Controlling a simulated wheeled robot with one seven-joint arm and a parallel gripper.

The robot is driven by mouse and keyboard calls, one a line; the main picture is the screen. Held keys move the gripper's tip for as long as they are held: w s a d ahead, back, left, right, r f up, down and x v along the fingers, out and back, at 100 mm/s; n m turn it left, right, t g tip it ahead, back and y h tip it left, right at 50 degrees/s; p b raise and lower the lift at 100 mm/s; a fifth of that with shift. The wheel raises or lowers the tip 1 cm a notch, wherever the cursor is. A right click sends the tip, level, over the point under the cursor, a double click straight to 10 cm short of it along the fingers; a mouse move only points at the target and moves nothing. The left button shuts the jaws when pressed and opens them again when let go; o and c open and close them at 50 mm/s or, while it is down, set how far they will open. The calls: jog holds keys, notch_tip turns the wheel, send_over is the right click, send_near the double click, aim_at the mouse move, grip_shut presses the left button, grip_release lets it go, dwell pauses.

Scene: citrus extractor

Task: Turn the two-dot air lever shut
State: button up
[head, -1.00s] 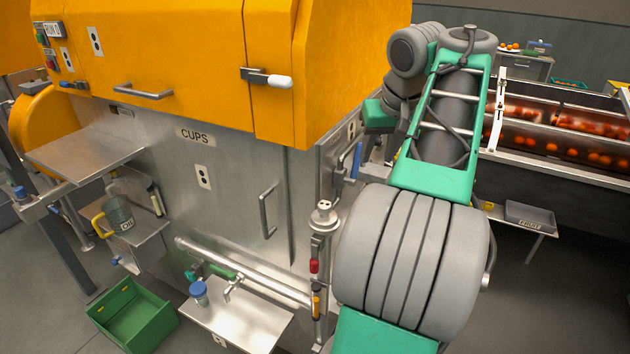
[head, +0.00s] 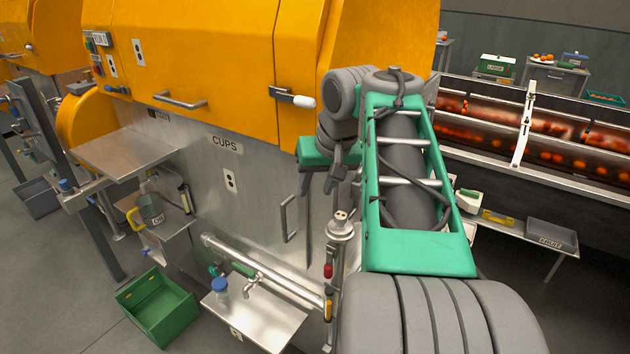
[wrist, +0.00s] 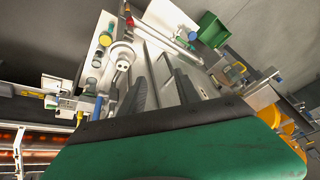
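The two-dot machine is the steel and orange housing, with a two-dot plate (head: 230,181) under the CUPS label. A vertical post at its right corner has a grey two-dot cap (head: 341,218), also in the wrist view (wrist: 123,62). Below the cap are a red handle (head: 328,271) and an orange handle (head: 328,306). A blue upright handle (wrist: 98,107) shows in the wrist view, left of my fingers; I cannot confirm it is the air lever. My arm hides that area in the head view. My gripper (wrist: 161,90) is open and empty, its dark fingers apart above the machine's side.
A steel shelf (head: 270,322) holds a blue-lidded jar (head: 220,289) beside a horizontal pipe (head: 260,268). A green crate (head: 157,310) lies on the floor. A door handle (head: 286,218) sticks out of the front panel. A roller conveyor with oranges (head: 560,135) stands at the right.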

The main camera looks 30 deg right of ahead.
jog(key=shift+a+f, duration=0.1)
jog(key=shift+a, duration=0.15)
jog(key=shift+c, duration=0.2)
